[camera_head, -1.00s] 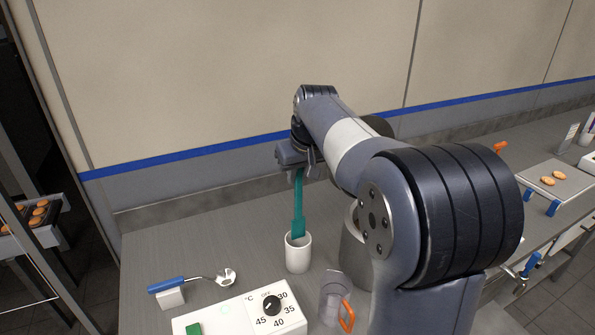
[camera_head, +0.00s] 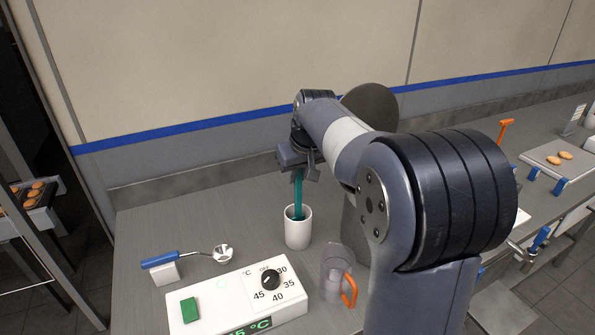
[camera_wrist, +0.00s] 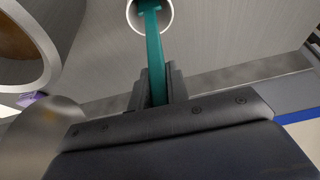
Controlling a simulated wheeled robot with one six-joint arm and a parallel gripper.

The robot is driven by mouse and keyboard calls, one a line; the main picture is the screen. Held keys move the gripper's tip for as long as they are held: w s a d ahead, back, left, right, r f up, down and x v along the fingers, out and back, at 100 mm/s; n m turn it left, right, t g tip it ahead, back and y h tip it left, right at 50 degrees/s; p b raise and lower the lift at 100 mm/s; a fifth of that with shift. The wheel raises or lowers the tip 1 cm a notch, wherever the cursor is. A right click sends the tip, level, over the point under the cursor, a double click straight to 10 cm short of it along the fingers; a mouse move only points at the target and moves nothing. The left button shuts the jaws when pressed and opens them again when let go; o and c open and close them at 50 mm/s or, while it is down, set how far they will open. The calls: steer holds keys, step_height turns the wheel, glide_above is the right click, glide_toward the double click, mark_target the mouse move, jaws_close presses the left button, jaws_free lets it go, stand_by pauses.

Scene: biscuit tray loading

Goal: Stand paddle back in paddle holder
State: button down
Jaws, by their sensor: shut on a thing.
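The teal paddle (camera_head: 298,190) is upright in the head view, with its lower end inside the white cylindrical paddle holder (camera_head: 298,236). My gripper (camera_head: 298,170) is shut on the upper part of the paddle, above the holder. In the wrist view the paddle (camera_wrist: 154,52) runs from between my gripper's fingers (camera_wrist: 158,85) into the round mouth of the holder (camera_wrist: 134,22). The paddle's lower end is hidden inside the holder, so I cannot tell whether it touches the bottom.
A white control box (camera_head: 215,305) with a dial stands in front. A blue-handled ladle (camera_head: 190,256) rests on a small block at left. A clear jug (camera_head: 333,272) with an orange handle stands right of the holder. Biscuits lie on a tray (camera_head: 570,172) at far right.

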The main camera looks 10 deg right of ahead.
steer(key=c, duration=1.3)
jaws_free()
steer(key=p+v, duration=0.4)
steer(key=v, duration=1.2)
steer(key=shift+s+r, duration=0.15)
steer(key=shift+r, duration=0.15)
steer(key=shift+d+f, duration=0.1)
